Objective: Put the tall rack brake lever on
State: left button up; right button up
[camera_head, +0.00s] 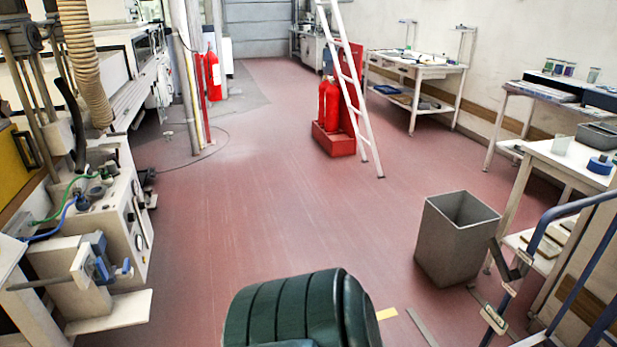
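A frame of blue tubes (541,235) stands at the lower right edge, cut off by the picture; it may be part of the tall rack, but I cannot tell for sure. A dark angled piece (503,262) sits beside its near post, with a pale fitting (493,320) lower down. I cannot make out which part is the brake lever, or whether it is on or off. Neither of my grippers shows in the head view.
A grey bin (456,238) stands left of the blue frame. A white ladder (351,85) leans near red extinguishers in a red stand (334,140). Workbenches line the right wall, machines (125,225) the left. The red floor (260,190) between is clear.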

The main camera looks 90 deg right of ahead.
aim_at(507, 276)
jog(key=z, duration=4)
